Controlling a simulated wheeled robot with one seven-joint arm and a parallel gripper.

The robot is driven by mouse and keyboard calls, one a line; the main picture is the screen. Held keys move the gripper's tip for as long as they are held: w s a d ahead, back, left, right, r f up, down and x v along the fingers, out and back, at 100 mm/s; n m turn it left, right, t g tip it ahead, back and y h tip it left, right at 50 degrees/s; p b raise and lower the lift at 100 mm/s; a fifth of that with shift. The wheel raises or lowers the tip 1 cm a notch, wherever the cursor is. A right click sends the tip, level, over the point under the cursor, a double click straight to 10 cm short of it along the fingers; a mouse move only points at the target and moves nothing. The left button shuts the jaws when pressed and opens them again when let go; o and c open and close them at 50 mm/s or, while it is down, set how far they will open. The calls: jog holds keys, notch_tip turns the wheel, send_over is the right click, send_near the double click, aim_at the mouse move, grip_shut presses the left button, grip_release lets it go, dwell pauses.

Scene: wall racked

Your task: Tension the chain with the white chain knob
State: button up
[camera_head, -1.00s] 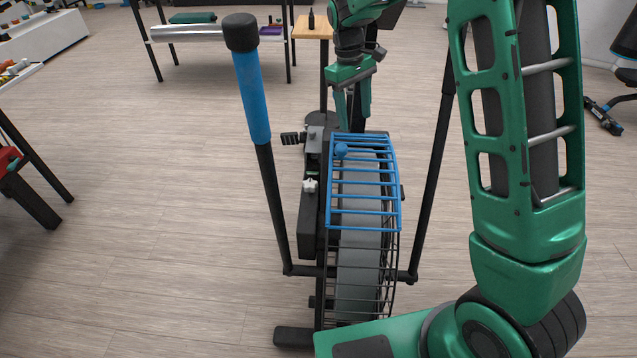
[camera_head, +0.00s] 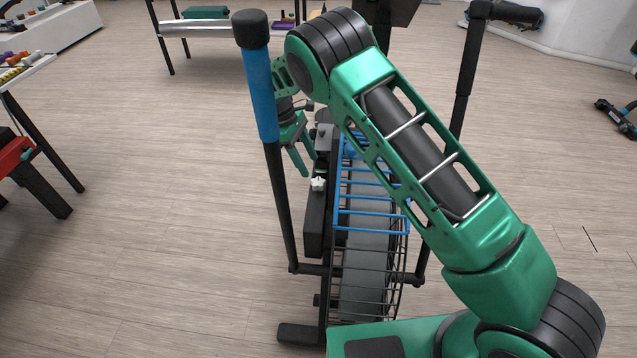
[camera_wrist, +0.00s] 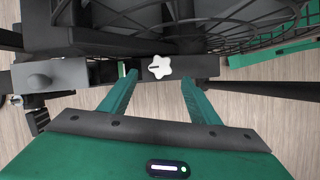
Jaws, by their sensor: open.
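The white chain knob (camera_head: 318,183) is a small star-shaped knob on the black housing at the left side of the exercise machine. It also shows in the wrist view (camera_wrist: 159,67), ahead of my gripper and roughly between the lines of its two fingers. My gripper (camera_head: 306,160) is open and empty, just above the knob in the head view. In the wrist view its green fingers (camera_wrist: 158,85) are spread apart and do not appear to touch the knob. The chain itself cannot be made out.
The machine's blue handle pole (camera_head: 258,95) stands close to the left of my gripper. A table (camera_head: 213,27) stands behind. Open floor lies to the left.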

aim_at(318, 180)
jog(key=x, duration=0.9)
jog(key=shift+s+d+f, duration=0.1)
jog(key=shift+d+f, duration=0.05)
jog(key=shift+f, duration=0.2)
jog(key=c, duration=1.1)
jog(key=shift+o, duration=0.2)
jog(key=shift+m, duration=0.4)
jog(key=m+g, duration=0.1)
jog(key=m, duration=0.1)
jog(key=shift+m+y, duration=0.3)
jog(key=shift+y, duration=0.1)
jog(key=shift+r+m+g+y, duration=0.1)
jog(key=shift+m+g+y, duration=0.45)
jog(key=shift+m, duration=1.65)
